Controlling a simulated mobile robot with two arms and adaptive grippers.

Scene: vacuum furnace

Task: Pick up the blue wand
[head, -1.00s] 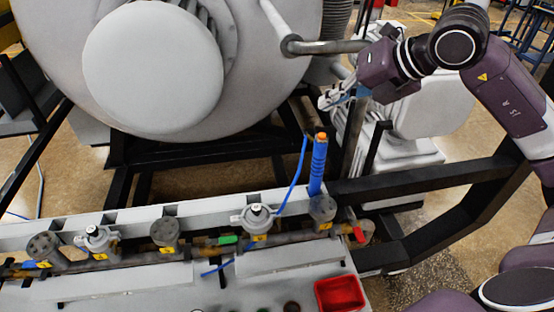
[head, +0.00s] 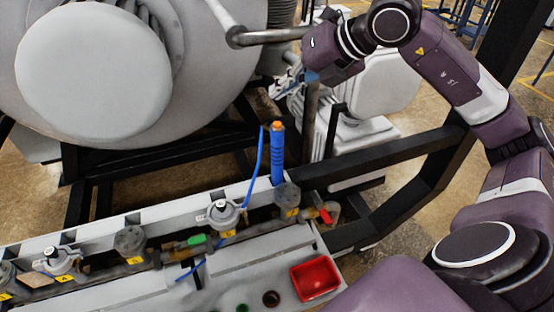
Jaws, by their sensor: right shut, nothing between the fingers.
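The blue wand (head: 277,157) stands upright at the right end of the pipe manifold, with an orange-brown tip on top. A thin blue hose (head: 257,168) runs beside it on the left. My right gripper (head: 275,92) is above and slightly behind the wand in the picture, apart from it. Its fingers point to the lower left and are shut with nothing between them. My left gripper is not in view.
The manifold (head: 130,240) carries several valves and gauges along the grey bench. A red tray (head: 315,277) sits at the bench's right end. The large grey furnace (head: 95,70) and black frame (head: 400,150) stand behind and to the right.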

